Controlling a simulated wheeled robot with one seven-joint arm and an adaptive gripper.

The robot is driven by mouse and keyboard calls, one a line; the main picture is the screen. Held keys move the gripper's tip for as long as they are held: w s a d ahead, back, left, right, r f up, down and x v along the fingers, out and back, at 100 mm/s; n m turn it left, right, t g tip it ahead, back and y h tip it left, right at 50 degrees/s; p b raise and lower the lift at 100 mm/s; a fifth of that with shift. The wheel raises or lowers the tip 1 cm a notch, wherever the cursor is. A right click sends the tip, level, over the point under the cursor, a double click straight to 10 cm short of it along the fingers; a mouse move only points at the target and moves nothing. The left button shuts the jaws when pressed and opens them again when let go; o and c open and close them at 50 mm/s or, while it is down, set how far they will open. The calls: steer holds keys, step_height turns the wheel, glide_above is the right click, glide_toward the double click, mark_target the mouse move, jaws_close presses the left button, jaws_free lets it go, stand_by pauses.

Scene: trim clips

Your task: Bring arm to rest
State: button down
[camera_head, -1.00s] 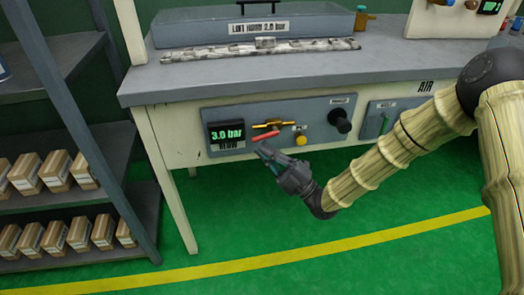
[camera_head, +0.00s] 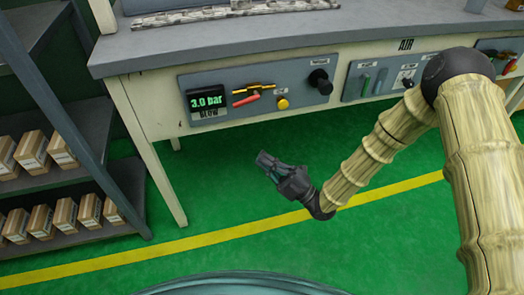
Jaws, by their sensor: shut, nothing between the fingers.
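My gripper (camera_head: 266,163) is at the end of my arm, in the middle of the head view. It is shut and empty. It points up and to the left, over the green floor in front of the bench. It is apart from the bench and from the control panel (camera_head: 230,103) above it in the picture. My arm comes in from the right, bent at a dark joint near the top right.
The workbench (camera_head: 250,32) carries a "3.0 bar" display (camera_head: 208,103), a red-handled brass valve (camera_head: 250,98), a yellow button (camera_head: 283,103) and a black knob (camera_head: 320,79). A shelf (camera_head: 75,185) with several boxes stands left. The floor (camera_head: 225,205) around my gripper is clear.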

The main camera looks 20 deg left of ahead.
steer(key=shift+f, duration=0.1)
stand_by(0.5)
steer(key=s+d+f+m+t+h, duration=0.1)
steer(key=d+f+m+t+h, duration=0.1)
steer(key=d+f+m+h, duration=0.55)
steer(key=s+d+f+m+t+h, duration=0.1)
steer(key=d+f+m+t+h, duration=0.3)
steer(key=f+m, duration=0.6)
steer(key=s+d+f+m+g+h, duration=0.35)
steer(key=s+d+f+h, duration=0.2)
steer(key=s+d, duration=0.4)
steer(key=s+d+f+m+g+h, duration=0.2)
steer(key=s+d+f+m+h, duration=0.3)
steer(key=d, duration=0.7)
steer(key=s+d+m+g+h, duration=0.2)
steer(key=s+d+m+g, duration=0.15)
steer(key=s+d, duration=0.5)
step_height(320, 180, up, 26)
steer(key=s+a+p, duration=0.1)
steer(key=a+p, duration=0.1)
steer(key=p, duration=2.4)
steer(key=shift+m, duration=0.45)
steer(key=shift+s, duration=0.1)
